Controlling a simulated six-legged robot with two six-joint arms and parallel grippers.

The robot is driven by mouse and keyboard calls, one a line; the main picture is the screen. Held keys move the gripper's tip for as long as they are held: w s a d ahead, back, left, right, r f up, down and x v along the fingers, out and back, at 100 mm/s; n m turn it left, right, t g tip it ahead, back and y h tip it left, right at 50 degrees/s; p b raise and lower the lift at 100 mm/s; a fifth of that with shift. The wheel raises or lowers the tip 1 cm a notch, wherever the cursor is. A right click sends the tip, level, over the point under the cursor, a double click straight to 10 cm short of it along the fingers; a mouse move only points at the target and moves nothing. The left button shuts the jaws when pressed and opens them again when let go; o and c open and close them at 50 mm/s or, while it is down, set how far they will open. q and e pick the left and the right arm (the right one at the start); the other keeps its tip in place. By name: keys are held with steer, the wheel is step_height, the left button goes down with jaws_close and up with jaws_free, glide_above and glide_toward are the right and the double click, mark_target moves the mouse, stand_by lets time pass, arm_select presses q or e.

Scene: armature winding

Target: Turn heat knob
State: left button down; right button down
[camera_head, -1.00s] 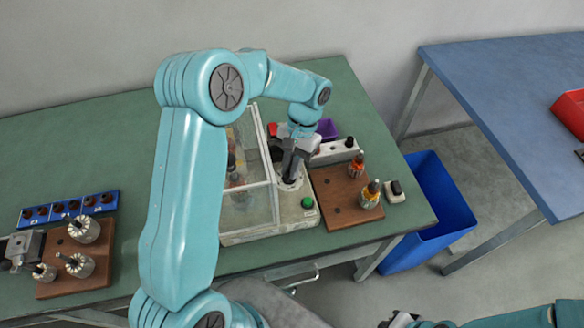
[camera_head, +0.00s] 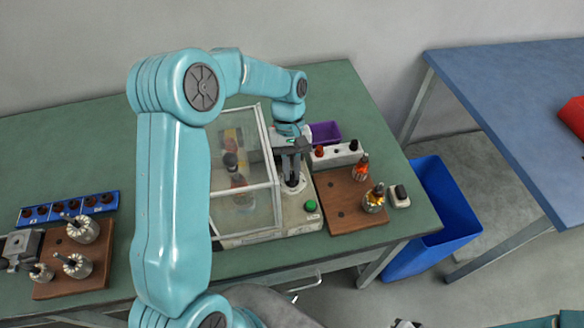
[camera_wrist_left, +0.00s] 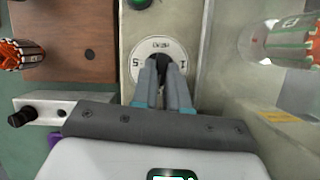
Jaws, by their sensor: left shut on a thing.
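The heat knob is a dark knob (camera_wrist_left: 158,68) on a round white dial (camera_wrist_left: 140,52) with printed numbers in the left wrist view. The dial sits on the pale front panel (camera_head: 292,216) of a machine with a clear-walled box, and it also shows in the head view (camera_head: 302,190). My left gripper (camera_head: 292,178) points down at the dial. In the left wrist view its fingers (camera_wrist_left: 163,82) are closed in on the knob and hide part of it. My right gripper cannot be made out in the head view.
The clear box (camera_head: 246,205) stands left of the gripper. A green button (camera_head: 310,205) is in front of the dial. A brown board (camera_head: 345,205) with wound armatures lies to the right, with a white block (camera_head: 340,154) and a purple bin (camera_head: 325,132) behind it.

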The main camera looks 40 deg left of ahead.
stand_by(0.5)
arm_select(q)
steer(key=c, duration=1.1)
jaws_free()
steer(key=shift+c, duration=0.2)
steer(key=v, duration=1.6)
steer(key=shift+r+p, duration=0.25)
steer(key=shift+p, duration=0.15)
steer(key=shift+s, duration=0.1)
